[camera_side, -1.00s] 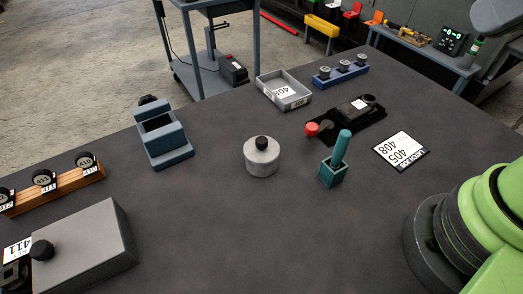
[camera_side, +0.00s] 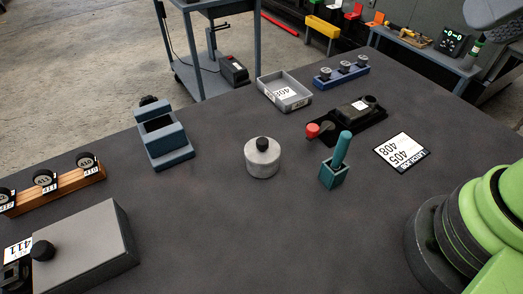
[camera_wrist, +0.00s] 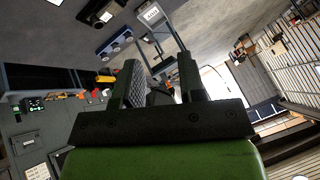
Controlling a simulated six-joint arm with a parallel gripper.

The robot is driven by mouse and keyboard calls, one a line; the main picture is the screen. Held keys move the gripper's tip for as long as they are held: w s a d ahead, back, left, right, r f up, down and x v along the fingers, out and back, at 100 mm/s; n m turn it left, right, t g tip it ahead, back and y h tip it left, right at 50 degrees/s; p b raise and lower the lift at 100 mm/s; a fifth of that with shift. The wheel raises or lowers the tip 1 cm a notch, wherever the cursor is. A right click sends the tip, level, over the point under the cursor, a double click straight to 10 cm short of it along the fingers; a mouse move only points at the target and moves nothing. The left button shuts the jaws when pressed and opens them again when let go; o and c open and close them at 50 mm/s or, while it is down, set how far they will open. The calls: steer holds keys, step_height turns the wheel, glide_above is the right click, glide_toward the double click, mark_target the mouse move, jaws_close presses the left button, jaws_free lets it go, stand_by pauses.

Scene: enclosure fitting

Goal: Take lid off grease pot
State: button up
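The grease pot (camera_side: 262,163) is a short pale grey cylinder standing upright near the middle of the dark table in the side view. Its lid (camera_side: 262,147) is on top and has a black knob. My gripper (camera_wrist: 160,78) shows in the wrist view with its two dark fingers apart and nothing clearly held between them. It is tilted towards the room, away from the pot. The gripper is outside the side view, and I cannot make out the pot in the wrist view.
A teal holder with an upright handle (camera_side: 340,155) stands right of the pot, near a black fixture with a red knob (camera_side: 313,130). A blue-grey stand (camera_side: 168,145) is to the left. A grey tray (camera_side: 284,91) lies behind. The table in front of the pot is clear.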

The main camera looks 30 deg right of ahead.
steer(key=o, duration=1.1)
steer(key=n+g+h, duration=0.4)
steer(key=n+h, duration=0.1)
steer(key=n, duration=2.6)
glide_above(262, 141)
steer(key=s+a, duration=0.2)
step_height(262, 141, down, 21)
steer(key=shift+d+x, duration=0.15)
steer(key=shift+x, duration=1.35)
steer(key=shift+d+x, duration=0.15)
steer(key=shift+x, duration=1.35)
